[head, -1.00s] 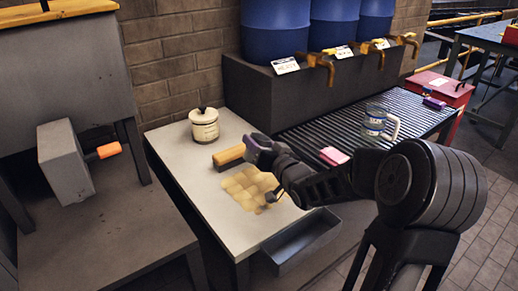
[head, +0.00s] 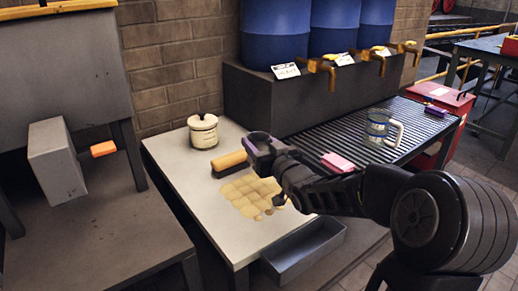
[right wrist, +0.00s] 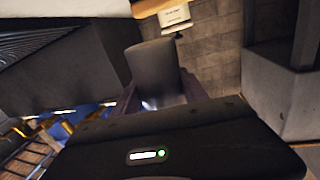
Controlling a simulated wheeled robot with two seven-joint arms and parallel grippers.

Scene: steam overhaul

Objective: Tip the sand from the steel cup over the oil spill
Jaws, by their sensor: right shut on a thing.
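My right gripper (head: 262,150) reaches over the pale bench (head: 190,212) from the right, above the back edge of a tan patch of sand (head: 246,194). The sand lies in flat lumps, with small clumps at its front edge. No dark oil shows around it. In the right wrist view, my right gripper (right wrist: 155,95) is shut on a dark grey cylinder, which looks like the steel cup (right wrist: 154,66). That view is upside down, so the cup appears tipped. My left gripper is not in view.
A brush (head: 230,160) with a wooden handle lies just behind the sand. A cream jar (head: 203,132) stands at the back of the bench. A pink block (head: 337,162) and a clear mug (head: 380,128) stand on the ribbed rack. A grey tray (head: 303,252) is at the front.

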